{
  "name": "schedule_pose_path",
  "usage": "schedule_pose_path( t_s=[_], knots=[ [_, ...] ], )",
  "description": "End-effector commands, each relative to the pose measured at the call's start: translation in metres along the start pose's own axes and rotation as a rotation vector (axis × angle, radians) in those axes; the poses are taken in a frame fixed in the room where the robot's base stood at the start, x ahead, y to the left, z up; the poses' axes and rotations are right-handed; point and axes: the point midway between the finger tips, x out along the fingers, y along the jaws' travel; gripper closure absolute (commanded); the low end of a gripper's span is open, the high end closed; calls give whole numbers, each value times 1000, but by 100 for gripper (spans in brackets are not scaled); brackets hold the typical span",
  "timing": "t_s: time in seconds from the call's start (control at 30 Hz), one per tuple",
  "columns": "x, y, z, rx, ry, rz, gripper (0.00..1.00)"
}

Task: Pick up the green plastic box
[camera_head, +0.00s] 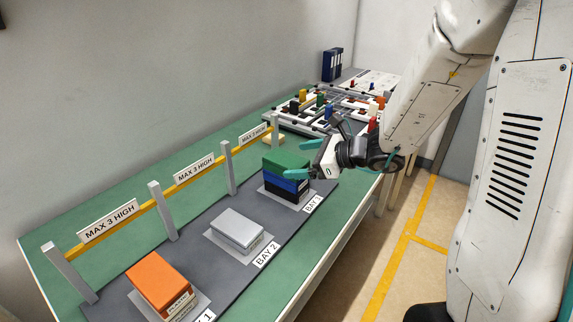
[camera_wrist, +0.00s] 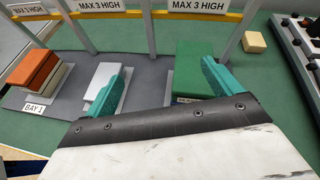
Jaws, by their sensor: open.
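The green plastic box (camera_head: 283,162) is the top of a stack in Bay 3. Below it are a blue box (camera_head: 284,182) and a dark box (camera_head: 282,196). In the wrist view the green box (camera_wrist: 190,66) shows near the right finger, which covers part of its right side. My gripper (camera_head: 301,158) is open and empty at the right side of the stack, its teal fingers pointing left. In the wrist view my gripper (camera_wrist: 160,75) has its fingers wide apart. I cannot tell whether a finger touches the box.
Bay 2 holds a low stack topped by a white box (camera_head: 238,228). Bay 1 holds a stack topped by an orange box (camera_head: 158,281). A post-and-rail barrier (camera_head: 229,170) runs behind the bays. A fixture board (camera_head: 330,112) stands beyond.

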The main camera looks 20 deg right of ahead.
Motion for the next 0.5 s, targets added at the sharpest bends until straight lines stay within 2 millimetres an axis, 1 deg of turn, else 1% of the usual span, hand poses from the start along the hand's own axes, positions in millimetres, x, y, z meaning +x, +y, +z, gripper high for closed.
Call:
schedule_pose_path(
  t_s=[0.03, 0.1, 0.2, 0.3, 0.5],
  knots=[
    [3, -12, -14, 75, 4, -45, 9],
    [4, -25, -28, 153, 6, -99, 9],
    [6, -36, -40, 215, 8, -144, 9],
    [14, -41, -43, 235, 8, -158, 9],
    [34, -44, -43, 235, 7, -158, 9]
  ],
)
